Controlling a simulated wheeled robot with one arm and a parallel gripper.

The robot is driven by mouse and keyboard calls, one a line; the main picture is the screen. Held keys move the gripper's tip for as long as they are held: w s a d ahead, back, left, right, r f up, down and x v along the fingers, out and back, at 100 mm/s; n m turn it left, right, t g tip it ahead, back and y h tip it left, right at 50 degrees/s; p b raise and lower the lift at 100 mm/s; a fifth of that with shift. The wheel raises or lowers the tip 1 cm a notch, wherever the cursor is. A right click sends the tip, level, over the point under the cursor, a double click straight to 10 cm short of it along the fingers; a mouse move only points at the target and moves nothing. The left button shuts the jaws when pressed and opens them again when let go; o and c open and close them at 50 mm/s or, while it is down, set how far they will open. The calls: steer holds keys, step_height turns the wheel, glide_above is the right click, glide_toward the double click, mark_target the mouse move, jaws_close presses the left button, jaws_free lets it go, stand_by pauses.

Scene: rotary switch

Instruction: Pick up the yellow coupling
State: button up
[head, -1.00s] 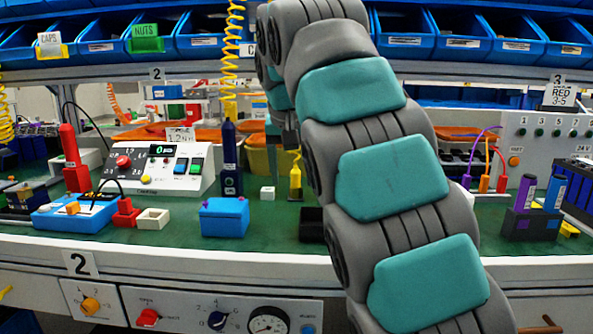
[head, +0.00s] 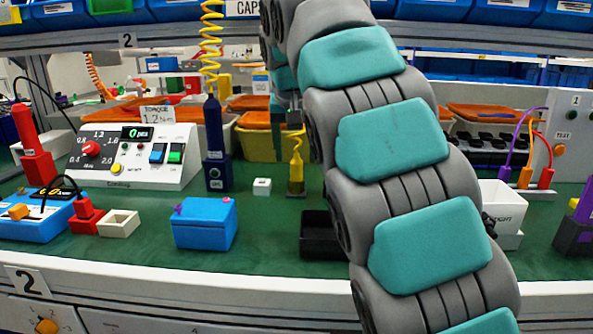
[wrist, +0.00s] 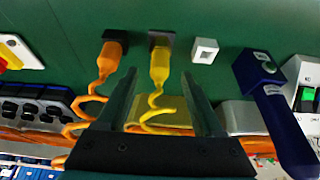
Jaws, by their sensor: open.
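The yellow coupling (head: 296,174) stands upright on a small dark base on the green bench, with a yellow coiled hose running up from it. In the wrist view the yellow coupling (wrist: 160,64) shows between the fingertips of my gripper (wrist: 159,73). The gripper is open, with a finger on each side in the picture and nothing held. The yellow hose (wrist: 157,115) runs between the fingers. I cannot tell how far the fingertips are from the coupling. In the head view my arm hides part of the bench right of the coupling.
An orange coupling (wrist: 110,55) with its hose stands close left in the wrist view. A small white block (wrist: 205,51) and a dark blue tool (wrist: 270,90) are on the right. A blue box (head: 204,223) and a black bin (head: 321,240) stand nearer the bench edge.

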mark_target(296, 157)
steer(key=shift+x, duration=2.15)
steer(key=shift+w+r, duration=0.1)
jaws_close()
